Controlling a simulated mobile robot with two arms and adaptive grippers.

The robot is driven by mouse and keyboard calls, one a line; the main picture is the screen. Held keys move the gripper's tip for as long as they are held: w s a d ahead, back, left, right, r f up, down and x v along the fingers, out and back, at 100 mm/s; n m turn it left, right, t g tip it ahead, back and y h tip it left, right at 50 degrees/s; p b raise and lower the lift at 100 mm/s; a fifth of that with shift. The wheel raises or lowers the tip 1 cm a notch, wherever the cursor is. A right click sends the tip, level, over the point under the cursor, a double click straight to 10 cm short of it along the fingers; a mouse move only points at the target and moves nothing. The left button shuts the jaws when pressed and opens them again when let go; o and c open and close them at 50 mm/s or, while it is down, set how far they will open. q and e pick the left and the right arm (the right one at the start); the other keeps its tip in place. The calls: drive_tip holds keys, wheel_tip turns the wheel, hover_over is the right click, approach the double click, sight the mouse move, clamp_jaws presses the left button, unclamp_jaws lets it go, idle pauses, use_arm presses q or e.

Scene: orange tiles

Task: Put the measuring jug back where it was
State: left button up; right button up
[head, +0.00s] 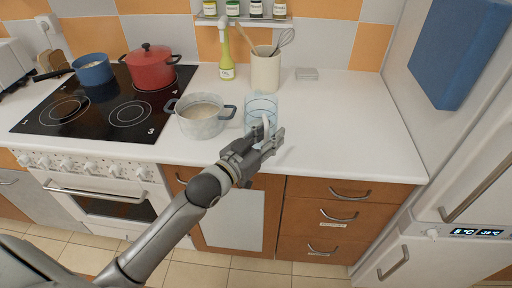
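The measuring jug (261,104) is clear and bluish with a pale handle. It is upright at the front of the white counter, just right of the grey pot; I cannot tell whether its base touches the counter. My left gripper (270,137) reaches in from below, in front of the jug. Its fingers are on either side of the handle and look closed on it. They partly hide the handle's lower end. My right gripper is not in view.
The grey pot (201,120) stands close left of the jug. Behind are a utensil holder (265,72) and a yellow bottle (227,62). A red pot (151,68) and blue pot (93,70) stand on the hob (60,128). The counter (345,130) is clear to the right.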

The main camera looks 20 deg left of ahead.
use_arm(q)
drive_tip(key=v, duration=0.6)
drive_tip(key=shift+r+b, duration=0.15)
drive_tip(key=shift+b, duration=0.2)
drive_tip(key=shift+s, duration=0.1)
drive_tip(key=o, duration=1.5)
drive_tip(key=v, duration=1.2)
